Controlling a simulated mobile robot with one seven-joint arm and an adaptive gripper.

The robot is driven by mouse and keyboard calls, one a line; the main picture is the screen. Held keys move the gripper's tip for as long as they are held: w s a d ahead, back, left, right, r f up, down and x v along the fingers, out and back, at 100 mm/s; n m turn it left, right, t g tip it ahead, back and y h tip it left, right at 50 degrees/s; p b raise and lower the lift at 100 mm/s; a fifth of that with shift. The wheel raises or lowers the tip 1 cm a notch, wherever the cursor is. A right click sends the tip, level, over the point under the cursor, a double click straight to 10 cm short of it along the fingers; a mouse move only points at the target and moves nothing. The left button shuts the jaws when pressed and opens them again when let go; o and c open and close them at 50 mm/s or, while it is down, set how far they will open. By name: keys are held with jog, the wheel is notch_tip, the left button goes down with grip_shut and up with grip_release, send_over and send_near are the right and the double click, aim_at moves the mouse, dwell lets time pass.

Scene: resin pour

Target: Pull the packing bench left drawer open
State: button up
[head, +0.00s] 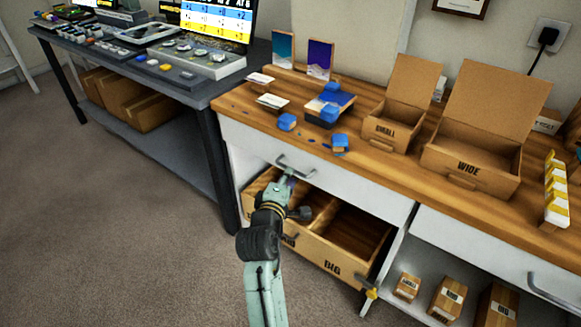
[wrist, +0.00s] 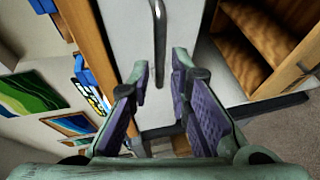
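The packing bench (head: 360,165) has a wooden top and a white left drawer (head: 345,190) under it. The drawer front looks flush with the bench, so it appears shut. Its metal bar handle (head: 296,168) is near the drawer's left part. My gripper (head: 289,178) is at the handle, seen from above. In the wrist view, my gripper (wrist: 161,72) has its two purple-padded fingers apart, and the handle (wrist: 158,40) runs between the fingertips in the picture. I cannot tell whether either finger touches it. The arm hides a little of the drawer front.
An open wooden crate marked BIG (head: 333,268) stands below the drawer. Boxes marked SMALL (head: 385,133) and WIDE (head: 465,168), blue blocks (head: 287,122) and cards are on the bench. A grey table (head: 205,92) stands to the left. The carpet in front is clear.

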jog(key=shift+x, duration=2.4)
grip_shut()
jog(key=shift+a, duration=0.1)
